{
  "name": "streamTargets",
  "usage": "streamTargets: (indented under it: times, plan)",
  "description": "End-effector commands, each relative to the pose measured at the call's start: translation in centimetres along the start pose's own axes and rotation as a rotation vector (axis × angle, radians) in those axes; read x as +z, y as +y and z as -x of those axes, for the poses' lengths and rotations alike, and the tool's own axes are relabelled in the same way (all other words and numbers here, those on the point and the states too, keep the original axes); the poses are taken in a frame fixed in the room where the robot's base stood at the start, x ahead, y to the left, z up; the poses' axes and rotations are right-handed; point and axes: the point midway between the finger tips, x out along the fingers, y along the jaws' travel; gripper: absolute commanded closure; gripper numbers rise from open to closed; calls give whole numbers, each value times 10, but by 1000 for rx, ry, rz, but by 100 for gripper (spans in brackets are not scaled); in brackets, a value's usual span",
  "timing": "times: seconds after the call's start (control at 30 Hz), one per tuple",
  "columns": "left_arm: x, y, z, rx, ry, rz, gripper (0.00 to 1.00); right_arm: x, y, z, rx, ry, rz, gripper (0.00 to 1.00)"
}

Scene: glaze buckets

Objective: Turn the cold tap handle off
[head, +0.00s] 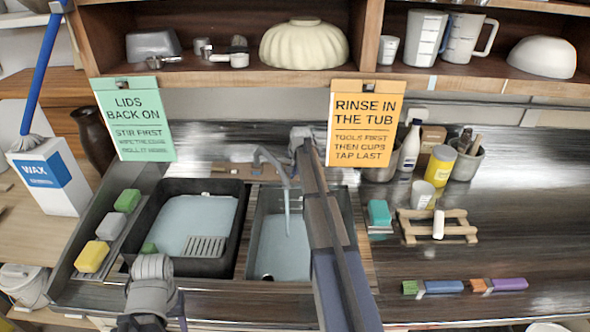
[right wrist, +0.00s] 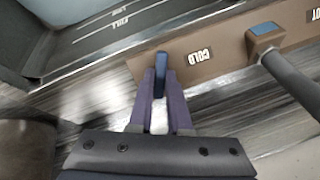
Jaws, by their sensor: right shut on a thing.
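The blue cold tap handle (right wrist: 161,62) is between the fingertips of my right gripper (right wrist: 160,78) in the right wrist view. The gripper is shut on it. The handle stands on a brown strip (right wrist: 225,42) beside a COLD label (right wrist: 199,56). In the head view my right arm reaches to the back of the sink and hides the handle. The grey tap spout (head: 272,158) points down over the right basin (head: 262,215), with a thin pale stream (head: 287,222) below it. My left arm shows at the bottom left, but its fingers do not show.
A HOT label (right wrist: 317,15) and a dark bar with a blue part (right wrist: 265,29) are right of the cold handle. The orange sign (head: 365,123) hangs close to my right arm. The dark left basin (head: 238,235), a teal sponge (head: 379,212) and a wooden rack (head: 462,229) are nearby.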

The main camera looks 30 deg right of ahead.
Motion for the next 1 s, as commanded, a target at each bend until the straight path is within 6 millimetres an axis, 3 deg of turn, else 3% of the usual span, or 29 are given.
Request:
streamTargets:
  times: [0.3,0.33,0.6,1.0]
  plan:
    - [0,0,0,0,0,0,50,0,0,0,-6,0,-29,100]
    - [0,0,0,0,0,0,50,0,0,0,-6,0,-29,82]
    - [0,0,0,0,0,0,50,0,0,0,-6,0,-28,54]
    - [0,-1,6,0,0,0,50,0,0,7,-6,0,-28,54]
